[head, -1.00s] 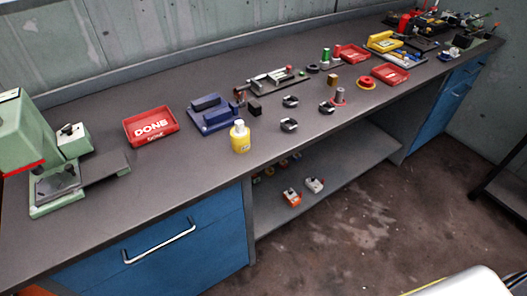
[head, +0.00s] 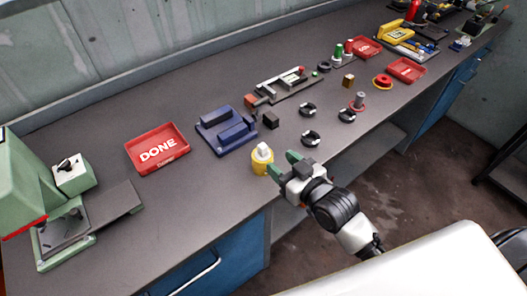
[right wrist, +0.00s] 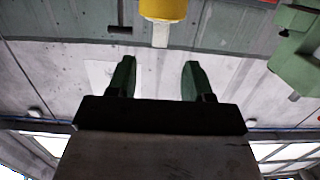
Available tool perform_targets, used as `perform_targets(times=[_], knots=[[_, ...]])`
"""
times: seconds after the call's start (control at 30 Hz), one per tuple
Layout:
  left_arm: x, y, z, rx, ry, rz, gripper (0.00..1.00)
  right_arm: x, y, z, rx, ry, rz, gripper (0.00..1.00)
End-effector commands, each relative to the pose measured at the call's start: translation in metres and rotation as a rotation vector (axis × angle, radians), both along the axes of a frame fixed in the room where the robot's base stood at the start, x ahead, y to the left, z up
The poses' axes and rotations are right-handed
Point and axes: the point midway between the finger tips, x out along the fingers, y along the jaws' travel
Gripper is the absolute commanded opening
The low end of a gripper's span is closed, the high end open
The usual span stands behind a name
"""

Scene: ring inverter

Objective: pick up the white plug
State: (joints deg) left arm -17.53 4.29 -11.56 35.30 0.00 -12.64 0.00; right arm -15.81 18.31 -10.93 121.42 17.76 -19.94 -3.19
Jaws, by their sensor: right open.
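The white plug (head: 262,150) stands upright on top of a yellow cylinder (head: 262,165) near the front edge of the workbench. In the right wrist view the picture is upside down: the plug (right wrist: 160,35) hangs from the yellow cylinder (right wrist: 163,9) at the top. My right gripper (head: 284,164) is open and empty, just to the right of the yellow cylinder, with its green fingers pointing toward it. In the right wrist view the plug lies beyond the gap between the fingertips (right wrist: 158,66), apart from both. My left gripper is out of view.
A blue fixture (head: 228,143) and a red DONE tray (head: 157,147) lie behind and left of the plug. Black rings (head: 311,138) and a dark block (head: 270,121) are to the right. A green press (head: 30,170) stands at far left. Bare bench (head: 200,195) lies left of the cylinder.

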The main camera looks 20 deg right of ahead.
Motion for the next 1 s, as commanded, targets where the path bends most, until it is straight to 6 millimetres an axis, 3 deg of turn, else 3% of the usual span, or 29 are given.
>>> perform_targets(times=[0.6, 0.9, 1.0], knots=[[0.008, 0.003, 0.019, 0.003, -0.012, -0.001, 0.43, 0.069, 0.025, -0.004, 0.0, 0.001, -0.001, 0.51], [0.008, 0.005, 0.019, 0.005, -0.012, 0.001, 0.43, 0.073, 0.026, -0.006, -0.002, 0.002, -0.001, 0.51], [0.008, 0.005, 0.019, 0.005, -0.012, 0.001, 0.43, 0.073, 0.026, -0.006, -0.002, 0.002, -0.001, 0.36]])
